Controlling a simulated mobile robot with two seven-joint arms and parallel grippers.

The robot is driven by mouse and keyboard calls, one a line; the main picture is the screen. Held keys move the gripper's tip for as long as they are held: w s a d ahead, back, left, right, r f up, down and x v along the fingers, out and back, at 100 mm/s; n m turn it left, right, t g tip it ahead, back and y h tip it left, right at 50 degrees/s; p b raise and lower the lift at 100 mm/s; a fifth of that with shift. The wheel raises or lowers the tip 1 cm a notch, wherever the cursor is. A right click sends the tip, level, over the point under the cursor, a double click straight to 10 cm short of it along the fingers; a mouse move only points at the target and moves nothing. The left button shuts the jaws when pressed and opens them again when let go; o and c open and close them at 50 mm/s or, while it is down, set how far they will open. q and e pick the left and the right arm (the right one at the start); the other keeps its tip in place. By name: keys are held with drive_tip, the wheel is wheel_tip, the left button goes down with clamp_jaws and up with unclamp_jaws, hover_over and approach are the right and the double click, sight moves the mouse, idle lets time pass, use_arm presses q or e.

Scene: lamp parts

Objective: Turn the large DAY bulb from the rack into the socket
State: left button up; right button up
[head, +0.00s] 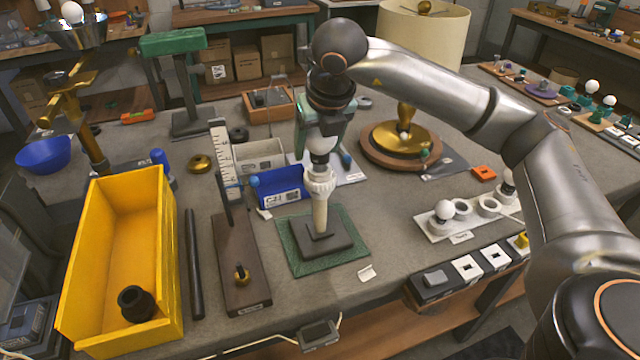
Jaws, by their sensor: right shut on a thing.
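My right gripper (322,138) points down over the middle of the table, shut on a white bulb (321,146). The bulb is upright, and its lower end meets the top of the white ridged socket (320,183). I cannot tell how far it sits in the socket. The socket tops a cream post on a dark square base (314,240) on a green mat (350,258). The white bulb rack (462,238) at the right holds a round white bulb (444,209) and another (508,177), with empty round holders between them. My left gripper is out of view.
A yellow bin (172,290) with a black part stands at left, beside a dark rod (194,265) and an upright ruler (222,160). A blue bin (281,187) stands close behind the socket. A brass lamp base (398,140) is behind right.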

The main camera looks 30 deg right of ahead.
drive_tip(key=shift+f+b, duration=0.65)
drive_tip(key=shift+b, duration=0.05)
idle(1.6)
drive_tip(key=o, duration=0.5)
drive_tip(key=c, duration=0.5)
drive_tip(key=shift+s+f, duration=0.1)
drive_tip(key=shift+f, duration=0.1)
idle(0.3)
